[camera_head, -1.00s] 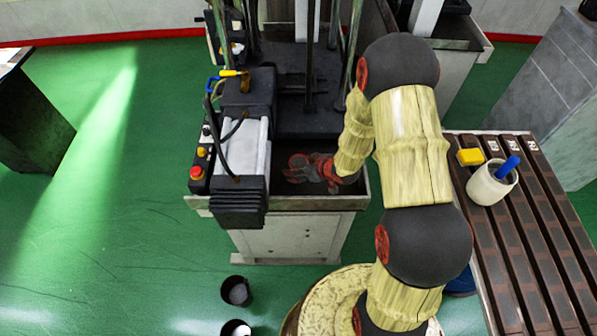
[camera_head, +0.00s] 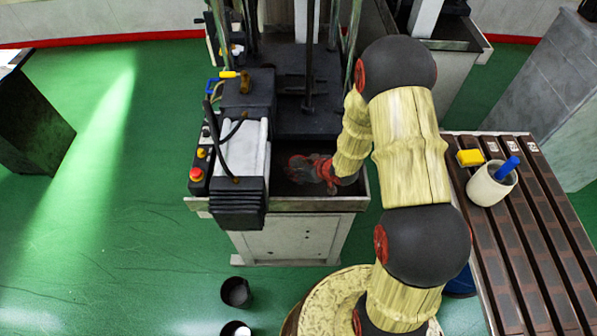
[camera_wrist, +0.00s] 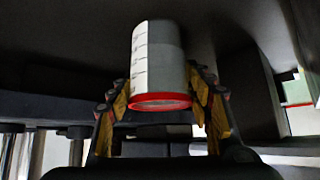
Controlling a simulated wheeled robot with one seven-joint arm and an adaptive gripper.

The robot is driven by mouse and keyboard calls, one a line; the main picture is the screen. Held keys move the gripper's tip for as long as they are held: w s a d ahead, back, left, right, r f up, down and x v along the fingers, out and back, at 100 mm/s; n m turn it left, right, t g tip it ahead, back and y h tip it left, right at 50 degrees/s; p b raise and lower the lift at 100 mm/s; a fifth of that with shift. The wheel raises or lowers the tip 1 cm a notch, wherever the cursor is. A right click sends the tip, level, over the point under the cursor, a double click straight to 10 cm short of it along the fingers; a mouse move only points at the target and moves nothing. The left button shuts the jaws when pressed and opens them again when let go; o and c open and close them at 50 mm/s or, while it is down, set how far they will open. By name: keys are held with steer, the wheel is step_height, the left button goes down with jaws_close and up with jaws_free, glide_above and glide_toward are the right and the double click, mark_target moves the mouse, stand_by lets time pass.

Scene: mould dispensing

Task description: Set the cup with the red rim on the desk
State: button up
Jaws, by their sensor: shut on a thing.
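The cup with the red rim (camera_wrist: 158,62) shows in the wrist view, whitish-grey with printed marks on its left side and the red rim at the lower end in the picture. My gripper (camera_wrist: 160,88) has its yellow-padded fingers on both sides of the cup, shut on it. In the head view my gripper (camera_head: 318,168) is inside the dark tray area of the machine, beside its black housing; the cup cannot be made out there. A brown slatted desk (camera_head: 503,232) stands at the right, apart from my gripper.
A white pot (camera_head: 488,187) with a blue handle and a yellow block (camera_head: 470,157) are on the desk's far part. The desk's nearer part looks clear. The machine (camera_head: 290,240) has posts and a black housing (camera_head: 238,203) close to my gripper. A black bin (camera_head: 236,292) is on the green floor.

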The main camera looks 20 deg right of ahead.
steer(key=c, duration=0.4)
steer(key=shift+o, duration=0.2)
steer(key=shift+r, duration=0.5)
step_height(320, 180, up, 2)
steer(key=shift+w+r+p, duration=0.1)
steer(key=shift+r+p, duration=0.15)
steer(key=shift+p, duration=0.3)
steer(key=s+d+f+p+v, duration=0.1)
steer(key=s+f+p+v, duration=0.1)
steer(key=v, duration=1.5)
steer(key=shift+f+p, duration=0.25)
steer(key=shift+p, duration=0.5)
